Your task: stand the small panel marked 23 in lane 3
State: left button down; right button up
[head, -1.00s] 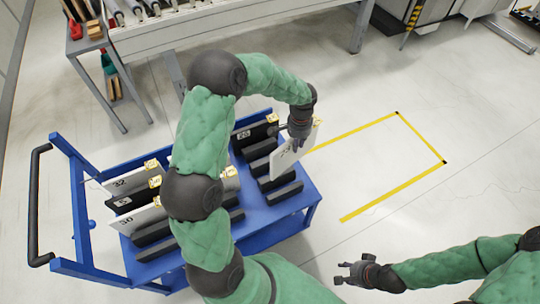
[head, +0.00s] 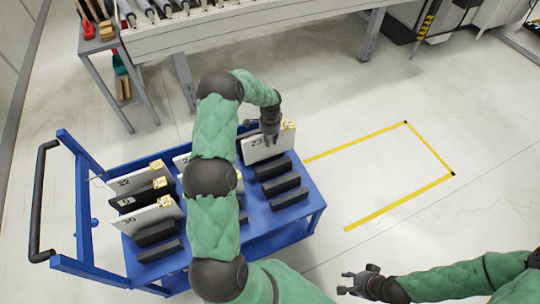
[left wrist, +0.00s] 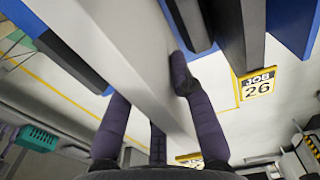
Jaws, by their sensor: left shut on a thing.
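The white panel marked 23 (head: 262,148) stands about upright over the right-hand row of black dividers on the blue cart (head: 318,203). My left gripper (head: 270,139) is shut on its upper edge from above. In the left wrist view the fingers (left wrist: 160,90) lie on either side of the pale panel (left wrist: 125,45), close to a dark panel with a JOB 26 tag (left wrist: 257,85). I cannot tell whether the panel's lower edge is seated between dividers. The lane numbers are not readable. My right gripper (head: 362,284) is open and empty, away from the cart.
Panels marked 32 (head: 128,184) and 30 (head: 140,218), with a dark one between, stand at the cart's left. Free dividers (head: 285,190) lie in front of panel 23. A yellow floor outline (head: 430,147) to the right is empty.

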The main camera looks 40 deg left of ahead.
aim_at(270, 156)
pick_arm(q)
jog(key=shift+f+b, duration=0.85)
jog(key=shift+f, duration=2.85)
jog(key=c, duration=1.1)
grip_release()
jog(key=shift+f, duration=0.1)
